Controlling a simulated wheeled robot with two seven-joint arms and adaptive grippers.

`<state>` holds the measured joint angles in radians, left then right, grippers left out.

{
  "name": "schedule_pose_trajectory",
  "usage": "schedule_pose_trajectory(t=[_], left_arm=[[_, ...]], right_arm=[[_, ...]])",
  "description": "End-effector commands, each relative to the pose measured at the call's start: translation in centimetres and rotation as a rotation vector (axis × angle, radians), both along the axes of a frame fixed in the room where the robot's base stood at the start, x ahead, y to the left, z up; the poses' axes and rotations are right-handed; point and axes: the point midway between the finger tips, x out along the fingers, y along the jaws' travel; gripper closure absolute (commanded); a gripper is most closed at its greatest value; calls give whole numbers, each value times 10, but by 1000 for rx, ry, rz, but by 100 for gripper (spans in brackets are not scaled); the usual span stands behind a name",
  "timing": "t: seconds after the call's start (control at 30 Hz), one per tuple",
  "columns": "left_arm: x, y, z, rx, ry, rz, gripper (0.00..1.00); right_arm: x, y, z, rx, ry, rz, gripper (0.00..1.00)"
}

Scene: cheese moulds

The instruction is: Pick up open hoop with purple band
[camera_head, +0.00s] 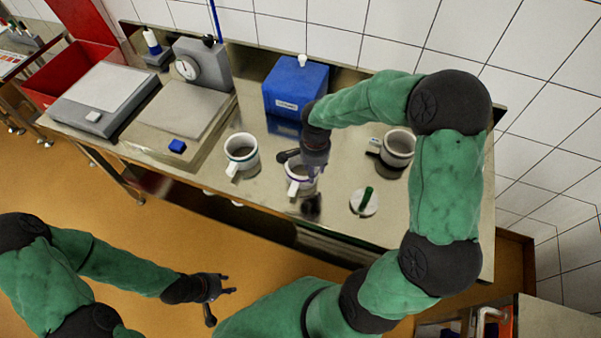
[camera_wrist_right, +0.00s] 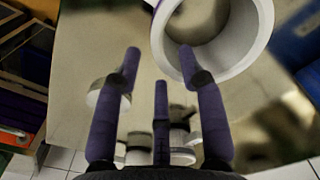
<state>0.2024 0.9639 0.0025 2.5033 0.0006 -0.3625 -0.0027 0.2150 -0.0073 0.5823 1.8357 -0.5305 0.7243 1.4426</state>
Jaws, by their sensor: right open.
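The open hoop with the purple band (camera_head: 293,187) stands on the steel table, partly hidden by my right gripper (camera_head: 312,175). In the right wrist view the white hoop (camera_wrist_right: 262,35) is at the upper right, its hollow inside visible and a bit of purple at its edge. My right gripper (camera_wrist_right: 160,70) is open, its fingers spread and empty. One fingertip overlaps the hoop's near rim in that view; I cannot tell whether it touches. My left gripper (camera_head: 226,291) is open and empty, low over the floor in front of the table.
A dark-banded pot (camera_head: 398,148) is to the right, and a white lid with a green handle (camera_head: 364,202) lies nearer. A blue box (camera_head: 295,88) and a scale (camera_head: 180,108) stand behind.

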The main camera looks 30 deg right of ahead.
Motion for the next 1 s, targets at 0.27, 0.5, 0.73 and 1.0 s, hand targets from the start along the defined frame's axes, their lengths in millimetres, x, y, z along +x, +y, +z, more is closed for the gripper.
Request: schedule_pose_trajectory(t=[0.27, 0.5, 0.73, 1.0], left_arm=[[0, 0, -11, 0, 0, 0, 60], [0, 0, -11, 0, 0, 0, 60], [0, 0, -11, 0, 0, 0, 60], [0, 0, -11, 0, 0, 0, 60]], right_arm=[[1, -2, -40, 1, 3, 1, 60], [1, -3, -45, 1, 0, 0, 60], [1, -2, -45, 1, 0, 0, 100], [1, -3, -45, 1, 0, 0, 100]])
